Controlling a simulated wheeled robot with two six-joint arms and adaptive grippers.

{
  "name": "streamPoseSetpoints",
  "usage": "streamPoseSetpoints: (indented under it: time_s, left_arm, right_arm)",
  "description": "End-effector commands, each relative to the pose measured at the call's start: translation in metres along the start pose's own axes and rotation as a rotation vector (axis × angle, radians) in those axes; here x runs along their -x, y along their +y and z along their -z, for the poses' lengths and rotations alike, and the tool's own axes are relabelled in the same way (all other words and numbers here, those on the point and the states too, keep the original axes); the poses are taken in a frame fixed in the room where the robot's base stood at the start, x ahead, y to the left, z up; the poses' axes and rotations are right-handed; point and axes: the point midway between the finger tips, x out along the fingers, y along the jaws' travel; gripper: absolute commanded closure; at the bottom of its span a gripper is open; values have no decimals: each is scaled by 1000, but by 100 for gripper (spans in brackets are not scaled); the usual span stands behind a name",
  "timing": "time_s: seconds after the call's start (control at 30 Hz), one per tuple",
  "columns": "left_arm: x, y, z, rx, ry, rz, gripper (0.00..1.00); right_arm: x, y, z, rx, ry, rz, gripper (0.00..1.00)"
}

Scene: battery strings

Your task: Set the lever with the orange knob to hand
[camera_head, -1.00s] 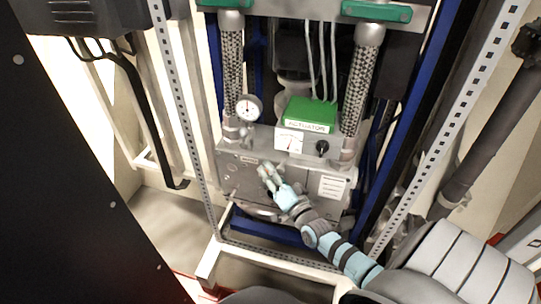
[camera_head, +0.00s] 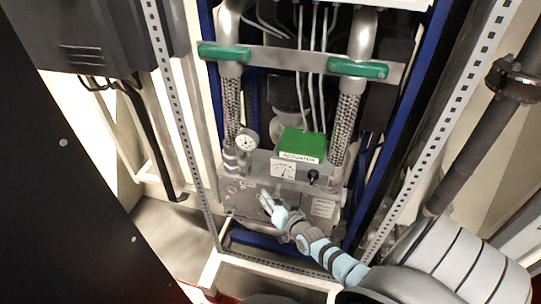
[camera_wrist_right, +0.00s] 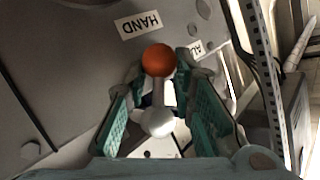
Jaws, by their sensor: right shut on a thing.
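The lever (camera_wrist_right: 160,95) with the orange knob (camera_wrist_right: 157,61) shows in the right wrist view, with a pale rounded hub (camera_wrist_right: 158,122) at its lower end. My right gripper (camera_wrist_right: 165,88) has its teal fingers on both sides of the lever, shut on it just below the knob. A HAND label (camera_wrist_right: 139,25) is above and left of the knob; a partly hidden label beginning AU (camera_wrist_right: 197,48) is to its right. In the head view my right gripper (camera_head: 268,200) is at the front of the grey actuator box (camera_head: 240,196); the knob cannot be made out there. My left gripper is not in view.
A green actuator block (camera_head: 300,143), a round gauge (camera_head: 246,139) and a black selector knob (camera_head: 312,176) are above the box. Perforated uprights (camera_head: 178,110) (camera_head: 440,125) flank it. A white frame bar (camera_head: 280,272) crosses below.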

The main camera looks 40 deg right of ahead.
Motion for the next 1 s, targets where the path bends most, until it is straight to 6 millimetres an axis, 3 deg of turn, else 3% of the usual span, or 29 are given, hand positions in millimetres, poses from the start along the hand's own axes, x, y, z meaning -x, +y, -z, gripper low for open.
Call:
streamPoseSetpoints:
  time_s: [0.27, 0.3, 0.33, 0.73, 0.87, 1.0]
  left_arm:
    - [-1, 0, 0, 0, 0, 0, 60]
    - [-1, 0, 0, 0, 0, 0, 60]
    - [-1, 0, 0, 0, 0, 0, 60]
    - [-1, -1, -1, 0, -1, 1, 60]
    - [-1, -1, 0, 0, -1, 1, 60]
    - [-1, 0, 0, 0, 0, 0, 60]
  right_arm:
    - [1, 2, -4, 1, -7, -4, 100]
    - [1, 2, -4, 1, -7, -4, 71]
    - [1, 2, -3, 1, -7, -4, 69]
    - [7, 2, -2, 1, -1, -2, 69]
    - [24, 2, -2, -1, -3, -2, 69]
    - [55, 1, -2, -1, -4, 1, 69]
